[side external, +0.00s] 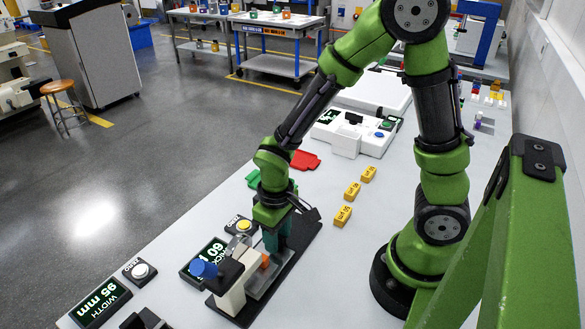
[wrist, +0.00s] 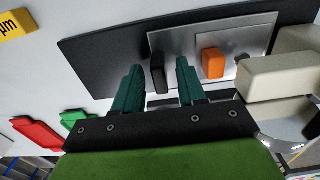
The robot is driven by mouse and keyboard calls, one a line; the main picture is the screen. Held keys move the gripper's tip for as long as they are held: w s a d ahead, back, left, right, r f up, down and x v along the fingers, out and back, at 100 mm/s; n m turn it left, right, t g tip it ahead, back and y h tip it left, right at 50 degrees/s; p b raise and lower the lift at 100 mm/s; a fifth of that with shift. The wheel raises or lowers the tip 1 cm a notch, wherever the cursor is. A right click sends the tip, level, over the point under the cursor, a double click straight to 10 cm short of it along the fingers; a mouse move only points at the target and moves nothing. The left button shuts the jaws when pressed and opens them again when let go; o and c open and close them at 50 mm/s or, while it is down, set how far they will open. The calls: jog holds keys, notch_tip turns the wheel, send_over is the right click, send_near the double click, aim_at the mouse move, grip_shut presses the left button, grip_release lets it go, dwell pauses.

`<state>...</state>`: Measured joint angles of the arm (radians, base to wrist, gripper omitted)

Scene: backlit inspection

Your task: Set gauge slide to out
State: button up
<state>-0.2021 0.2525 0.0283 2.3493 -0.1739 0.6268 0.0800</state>
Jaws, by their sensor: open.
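The gauge stands on a long black base (side external: 308,240), with a cream body (side external: 232,297), a blue knob (side external: 204,269) and a metal plate bearing an orange block (side external: 265,261). In the wrist view the orange block (wrist: 212,63) sits on the grey plate (wrist: 190,48), beside the cream body (wrist: 275,79). A small dark upright piece (wrist: 158,74), possibly the slide's handle, shows between my fingers. My gripper (side external: 274,241) is low over the gauge; its teal fingers (wrist: 159,76) are apart on either side of that piece. I cannot tell whether they touch it.
A thickness display (side external: 203,258) and a yellow button (side external: 243,226) stand beside the gauge, with a width display (side external: 101,302) at the front left. Yellow blocks (side external: 352,191), a red piece (side external: 304,160) and a green piece (side external: 253,179) lie farther back. The table between them is clear.

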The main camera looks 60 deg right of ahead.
jog(key=shift+f, duration=0.25)
grip_shut()
jog(key=shift+d, duration=0.1)
jog(key=d, duration=1.1)
jog(key=shift+d, duration=0.25)
jog(key=shift+c, duration=0.5)
grip_release()
jog(key=shift+r, duration=0.1)
jog(key=shift+o, duration=0.5)
